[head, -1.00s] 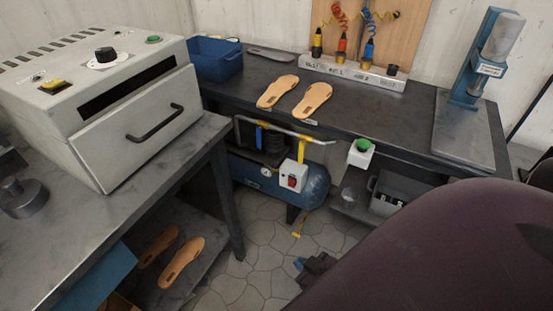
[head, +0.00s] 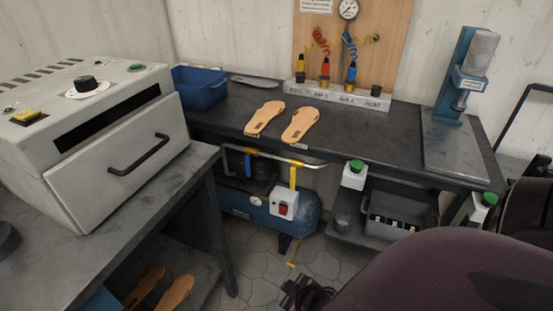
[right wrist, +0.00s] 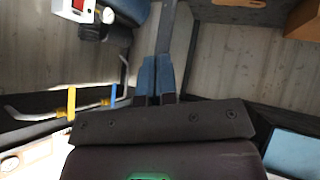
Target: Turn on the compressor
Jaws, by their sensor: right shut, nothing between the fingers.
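The compressor (head: 256,206) is a blue tank under the back bench, with a pipe rail, a blue and a yellow valve handle and a round gauge. A white switch box (head: 279,210) with a red switch (head: 283,210) sits on its front; its on or off position is too small to tell. In the right wrist view, part of the switch box (right wrist: 64,12) shows at the upper left. My right gripper (right wrist: 156,82), with blue fingertips, is shut and empty, apart from the switch. In the head view it is a dark shape low in front of the compressor. My left gripper is not in view.
A white oven-like machine (head: 115,150) stands on the left table. The back bench (head: 225,118) carries a blue bin (head: 203,92), two tan soles (head: 300,124) and a blue press (head: 455,85).

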